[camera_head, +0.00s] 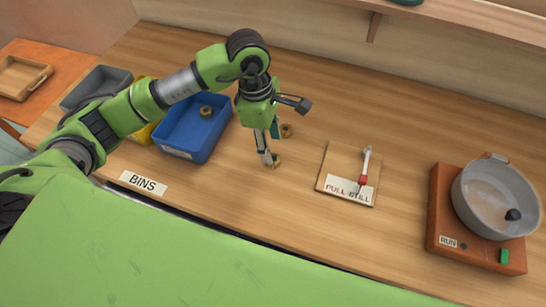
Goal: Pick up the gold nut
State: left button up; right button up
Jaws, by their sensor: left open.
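One gold-brown nut (276,160) lies on the wooden table beside the lower fingertip of my left gripper. A second similar nut (287,130) lies a little farther back, close to the gripper. A third (206,111) is inside the blue bin. My left gripper (283,133) is open, its fingers spread wide, one pointing down at the table and one out to the right. I cannot tell whether the lower finger touches the near nut. My right gripper is not in view.
The blue bin (213,147) stands left of the gripper, with a yellow bin (143,134) and a grey bin (83,90) behind my arm. To the right are a wooden board (332,165) with a red-tipped lever (364,168) and a grey pot (488,205) on an orange base (440,215).

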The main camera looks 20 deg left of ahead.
pick_arm(q)
jog(key=shift+s+f+p, duration=0.1)
jog(key=shift+f+p, duration=0.2)
jog(key=f, duration=0.1)
jog(key=f+p, duration=0.1)
jog(key=f, duration=0.1)
jog(key=shift+s+d+f+p, duration=0.2)
jog(key=shift+d+p, duration=0.05)
jog(key=shift+p, duration=0.15)
jog(key=shift+w+f, duration=0.1)
jog(key=shift+f, duration=0.5)
grip_shut()
